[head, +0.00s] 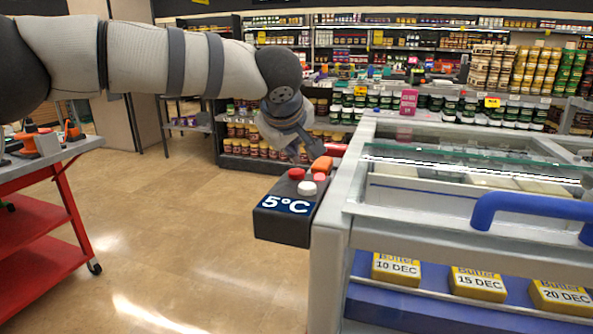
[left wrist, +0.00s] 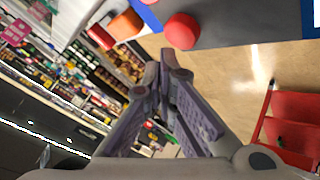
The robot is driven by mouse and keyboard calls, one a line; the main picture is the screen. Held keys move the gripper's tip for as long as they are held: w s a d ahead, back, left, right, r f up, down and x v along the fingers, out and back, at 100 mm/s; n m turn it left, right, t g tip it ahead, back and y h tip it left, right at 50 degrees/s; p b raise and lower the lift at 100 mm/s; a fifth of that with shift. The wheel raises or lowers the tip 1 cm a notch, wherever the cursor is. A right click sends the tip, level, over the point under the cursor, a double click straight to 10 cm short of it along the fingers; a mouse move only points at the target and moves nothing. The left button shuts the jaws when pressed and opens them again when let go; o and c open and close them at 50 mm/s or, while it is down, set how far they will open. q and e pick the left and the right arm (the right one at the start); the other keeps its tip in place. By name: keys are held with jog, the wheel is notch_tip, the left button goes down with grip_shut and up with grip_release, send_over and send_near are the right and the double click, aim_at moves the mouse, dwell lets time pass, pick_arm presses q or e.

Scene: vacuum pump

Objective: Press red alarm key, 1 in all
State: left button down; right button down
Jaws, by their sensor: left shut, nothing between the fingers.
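A dark control box (head: 283,226) with a "5°C" label is fixed to the side of the display fridge. On its top are a round red key (head: 296,174), a white key (head: 307,188), a pinkish-red key (head: 320,177) and an orange piece (head: 322,163). No alarm wording is readable on them. In the left wrist view the round red key (left wrist: 181,30) lies just beyond my fingertips, with the orange piece (left wrist: 126,22) to its left. My left gripper (left wrist: 168,62) is shut and empty, and a gap shows between it and the red key. In the head view it (head: 298,154) is behind the keys. My right gripper is out of view.
The display fridge (head: 332,225) with a blue handle (head: 535,208) and butter packs (head: 478,284) fills the right. A red cart (head: 45,195) stands at the left. Stocked shelves (head: 400,100) line the back. The floor between cart and box is clear.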

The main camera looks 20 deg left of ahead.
aim_at(292, 170)
pick_arm(q)
jog(key=shift+f, duration=0.15)
jog(key=shift+f, duration=0.3)
jog(key=shift+f, duration=0.5)
dwell(0.9)
jog(key=shift+r, duration=0.95)
jog(key=shift+r, duration=2.5)
